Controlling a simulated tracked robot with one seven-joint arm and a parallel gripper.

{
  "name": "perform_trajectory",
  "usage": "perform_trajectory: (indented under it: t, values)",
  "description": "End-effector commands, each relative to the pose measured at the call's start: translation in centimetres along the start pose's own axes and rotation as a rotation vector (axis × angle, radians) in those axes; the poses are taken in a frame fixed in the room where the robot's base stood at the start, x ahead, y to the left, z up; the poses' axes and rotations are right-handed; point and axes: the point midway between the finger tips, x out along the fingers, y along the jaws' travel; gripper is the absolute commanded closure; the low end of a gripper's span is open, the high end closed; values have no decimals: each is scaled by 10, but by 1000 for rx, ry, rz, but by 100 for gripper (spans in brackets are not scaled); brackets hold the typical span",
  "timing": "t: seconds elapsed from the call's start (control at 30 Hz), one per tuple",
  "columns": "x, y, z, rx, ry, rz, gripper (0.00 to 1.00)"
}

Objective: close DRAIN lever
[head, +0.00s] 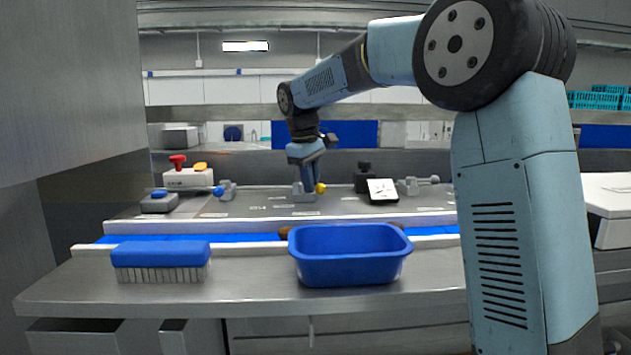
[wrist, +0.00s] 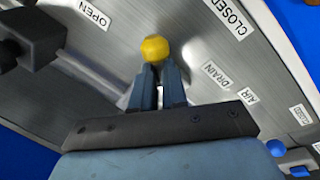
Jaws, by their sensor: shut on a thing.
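The lever with a yellow knob (wrist: 155,48) stands on the grey metal panel (wrist: 185,40). A DRAIN label (wrist: 215,75) lies to its right in the wrist view. An OPEN label (wrist: 93,14) is up and left of the knob, and a CLOSED label (wrist: 225,15) is up and right. The knob lies between the two. My gripper (wrist: 159,78) is shut on the lever, with the yellow knob showing just beyond the fingertips. In the head view my gripper (head: 309,174) reaches down to the panel, with the yellow knob (head: 320,188) at its right side. The lever's shaft is mostly hidden by the fingers.
A lever with a blue knob (head: 218,191) and a box with a red button (head: 178,160) are to the left. A blue tub (head: 350,266) and a brush (head: 160,254) stand in front.

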Motion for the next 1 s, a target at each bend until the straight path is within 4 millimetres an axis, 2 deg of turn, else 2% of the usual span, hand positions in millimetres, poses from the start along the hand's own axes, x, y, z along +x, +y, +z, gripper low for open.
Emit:
perform_trajectory:
  t: [0.03,0.6,1.0]
  values:
    - [-4,-6,-9,31,14,1,100]
    - [-5,-14,-13,550,-90,-2,100]
    - [-5,-14,-15,784,-137,-2,100]
